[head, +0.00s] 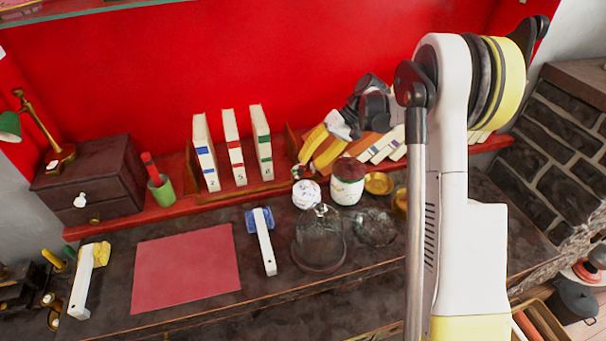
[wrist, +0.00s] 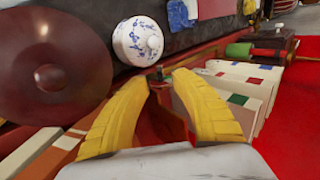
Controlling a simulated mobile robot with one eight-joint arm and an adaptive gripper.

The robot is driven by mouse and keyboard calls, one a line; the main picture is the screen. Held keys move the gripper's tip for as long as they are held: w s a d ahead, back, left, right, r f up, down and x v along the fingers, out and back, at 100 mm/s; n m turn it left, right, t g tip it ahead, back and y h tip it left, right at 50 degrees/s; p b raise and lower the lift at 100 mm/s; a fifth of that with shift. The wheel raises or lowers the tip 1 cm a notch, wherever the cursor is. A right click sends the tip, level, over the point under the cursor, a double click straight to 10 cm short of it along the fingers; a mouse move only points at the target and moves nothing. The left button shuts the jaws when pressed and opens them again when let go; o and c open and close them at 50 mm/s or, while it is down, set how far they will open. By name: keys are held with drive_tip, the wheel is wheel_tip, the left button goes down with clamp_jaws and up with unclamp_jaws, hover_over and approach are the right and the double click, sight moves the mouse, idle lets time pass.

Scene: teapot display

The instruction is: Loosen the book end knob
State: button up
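The wooden book end (head: 291,140) stands on the red shelf in the head view, right of three upright white books. Its small dark knob (head: 298,172) is low at its front, just below my fingertips. In the wrist view the knob (wrist: 158,72) shows between and slightly beyond the two yellow fingertips, with the book end's brown panel (wrist: 168,112) between the fingers. My gripper (head: 311,161) is open, and its fingers (wrist: 160,78) are clearly apart in the wrist view. I cannot tell whether either finger touches the knob.
A glass dome (head: 319,240) is nearer. More books (head: 383,148) lean right of the book end. A red mat (head: 187,267) lies left.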

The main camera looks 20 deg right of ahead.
sight(302, 169)
drive_tip(key=b+x, duration=0.1)
drive_tip(key=x, duration=0.3)
drive_tip(key=shift+a+f, duration=0.1)
drive_tip(key=shift+f, duration=0.1)
clamp_jaws()
